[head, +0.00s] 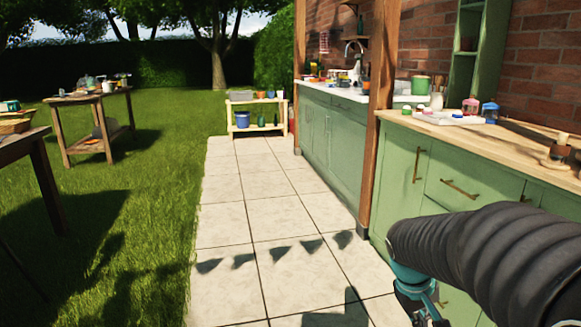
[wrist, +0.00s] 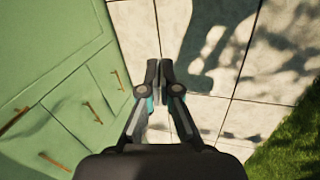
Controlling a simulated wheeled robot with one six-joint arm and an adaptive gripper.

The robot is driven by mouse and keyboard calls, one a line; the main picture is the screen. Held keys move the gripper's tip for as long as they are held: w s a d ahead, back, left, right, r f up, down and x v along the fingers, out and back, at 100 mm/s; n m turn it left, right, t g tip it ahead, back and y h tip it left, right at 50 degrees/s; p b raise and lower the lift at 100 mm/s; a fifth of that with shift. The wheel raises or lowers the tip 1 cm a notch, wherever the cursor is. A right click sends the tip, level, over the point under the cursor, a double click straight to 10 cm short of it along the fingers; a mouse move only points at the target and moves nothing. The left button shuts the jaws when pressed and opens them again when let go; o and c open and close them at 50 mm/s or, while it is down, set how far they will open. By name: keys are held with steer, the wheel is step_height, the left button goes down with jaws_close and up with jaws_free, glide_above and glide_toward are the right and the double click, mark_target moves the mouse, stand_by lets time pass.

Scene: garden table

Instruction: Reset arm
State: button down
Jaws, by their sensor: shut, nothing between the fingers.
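My arm reaches in from the lower right in the head view. My gripper (wrist: 160,75) shows in the wrist view with its two dark fingertips together and nothing between them. It points down over the stone paving (wrist: 205,20), beside the green cabinet (wrist: 60,80). In the head view the gripper is only partly visible at the lower edge, in front of the green cabinet doors.
A wooden counter (head: 440,122) with jars and a tray tops the green cabinet (head: 470,188) at right. A wooden post (head: 379,110) stands beside it. Wooden tables (head: 70,98) stand on grass at left. A low shelf (head: 257,131) stands at the far end. The paved path (head: 270,200) between is clear.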

steer(key=s+a+r+m+t+y, duration=0.1)
steer(key=s+a+r+t+y, duration=0.2)
steer(key=s+a+r, duration=0.4)
steer(key=s+a+t, duration=0.1)
steer(key=s+a, duration=0.2)
steer(key=s, duration=0.4)
steer(key=shift+s+a+r+m+t, duration=0.15)
steer(key=shift+s+a+m+t, duration=0.05)
steer(key=shift+a+m+t, duration=0.2)
steer(key=shift+d, duration=0.15)
